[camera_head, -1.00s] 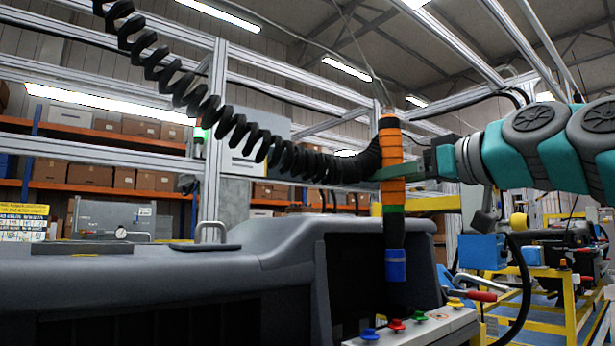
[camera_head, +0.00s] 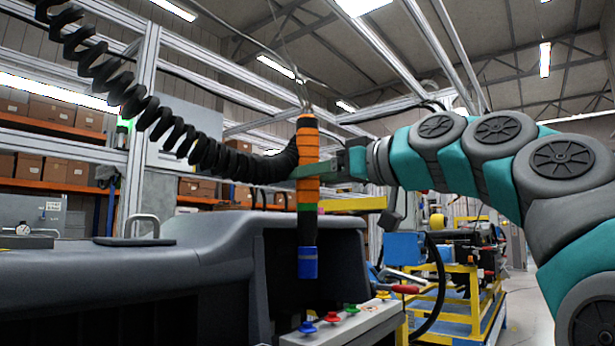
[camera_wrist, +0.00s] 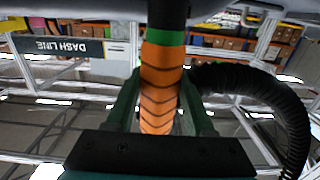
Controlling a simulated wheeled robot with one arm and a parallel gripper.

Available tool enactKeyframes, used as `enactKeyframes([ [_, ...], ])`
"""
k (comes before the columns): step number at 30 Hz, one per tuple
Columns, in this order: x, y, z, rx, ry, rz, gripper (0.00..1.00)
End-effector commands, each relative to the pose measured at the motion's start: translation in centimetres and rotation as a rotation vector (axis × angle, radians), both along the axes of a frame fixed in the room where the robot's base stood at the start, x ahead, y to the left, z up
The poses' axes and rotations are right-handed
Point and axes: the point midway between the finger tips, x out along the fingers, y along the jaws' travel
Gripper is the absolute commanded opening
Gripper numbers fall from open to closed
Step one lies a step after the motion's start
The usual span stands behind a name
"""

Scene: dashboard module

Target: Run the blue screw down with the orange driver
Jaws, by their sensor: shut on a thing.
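The orange driver (camera_head: 308,145) hangs upright in the head view, with dark bands, a green ring, a black lower shaft and a blue tip (camera_head: 309,263). My gripper (camera_head: 322,168) is shut around its orange body. The wrist view also shows the driver (camera_wrist: 161,85) between my two fingers (camera_wrist: 160,105). The blue screw (camera_head: 307,327) sits on the near end of a light grey strip (camera_head: 345,330). In the head view the blue tip is straight above it with a clear gap. I cannot tell their depth alignment.
Red (camera_head: 332,317), green (camera_head: 352,308) and yellow (camera_head: 382,295) screws stand along the same strip. A black coiled hose (camera_head: 210,155) joins the driver from the left. The dark dashboard module (camera_head: 190,255) lies close behind and left of the driver.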

Motion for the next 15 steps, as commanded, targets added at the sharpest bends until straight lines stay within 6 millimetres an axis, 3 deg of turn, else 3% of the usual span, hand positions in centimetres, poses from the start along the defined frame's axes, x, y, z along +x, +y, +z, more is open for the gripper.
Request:
enactKeyframes([
  [15, 0.0, -0.1, -3.3, 0.001, 0.000, 0.000, 0.00],
])
